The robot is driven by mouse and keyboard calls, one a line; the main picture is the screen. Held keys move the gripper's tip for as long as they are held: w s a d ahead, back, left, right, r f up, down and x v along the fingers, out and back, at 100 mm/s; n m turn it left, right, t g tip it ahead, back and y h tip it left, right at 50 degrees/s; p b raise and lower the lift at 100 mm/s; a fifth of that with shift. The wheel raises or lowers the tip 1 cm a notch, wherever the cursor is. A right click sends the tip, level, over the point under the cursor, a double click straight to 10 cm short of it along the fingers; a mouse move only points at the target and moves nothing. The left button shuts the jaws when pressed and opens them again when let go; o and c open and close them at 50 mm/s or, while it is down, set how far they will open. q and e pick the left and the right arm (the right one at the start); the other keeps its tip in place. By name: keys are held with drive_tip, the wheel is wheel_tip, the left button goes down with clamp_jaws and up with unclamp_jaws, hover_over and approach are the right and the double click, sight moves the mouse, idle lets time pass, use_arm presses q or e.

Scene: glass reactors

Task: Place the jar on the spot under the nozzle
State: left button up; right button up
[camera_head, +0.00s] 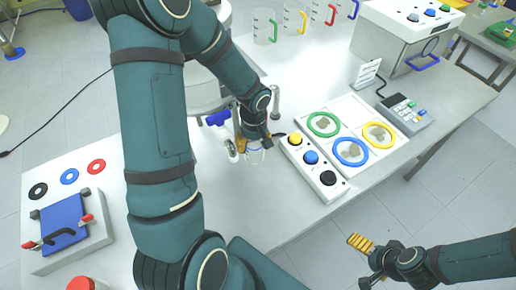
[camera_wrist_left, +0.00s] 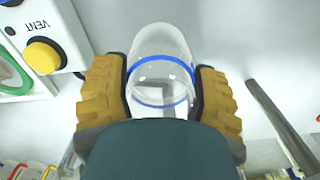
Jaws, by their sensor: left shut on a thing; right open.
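The jar (camera_wrist_left: 160,72) is clear glass with a blue ring around it. In the left wrist view it sits between the two yellow ridged fingers of my left gripper (camera_wrist_left: 158,95), which is shut on it. In the head view my left gripper (camera_head: 248,141) is at the middle of the white table, left of the button box, and mostly covers the jar (camera_head: 255,156). A nozzle cannot be made out clearly, and the spot under it is hidden by my left arm. My right gripper (camera_head: 364,244) is open and empty, off the table's front edge at lower right.
A button box (camera_head: 315,168) with yellow, blue and black buttons stands right of the jar. Beside it is a panel (camera_head: 345,113) with coloured rings. A keypad (camera_head: 405,113) lies farther right. Several handled beakers (camera_head: 264,27) stand behind. A blue-lidded box (camera_head: 62,222) is at left.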

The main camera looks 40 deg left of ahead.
sight(254, 152)
use_arm(q)
drive_tip(key=shift+f, duration=1.95)
drive_tip(key=shift+b, duration=0.3)
drive_tip(key=shift+f, duration=0.15)
drive_tip(key=o, duration=1.2)
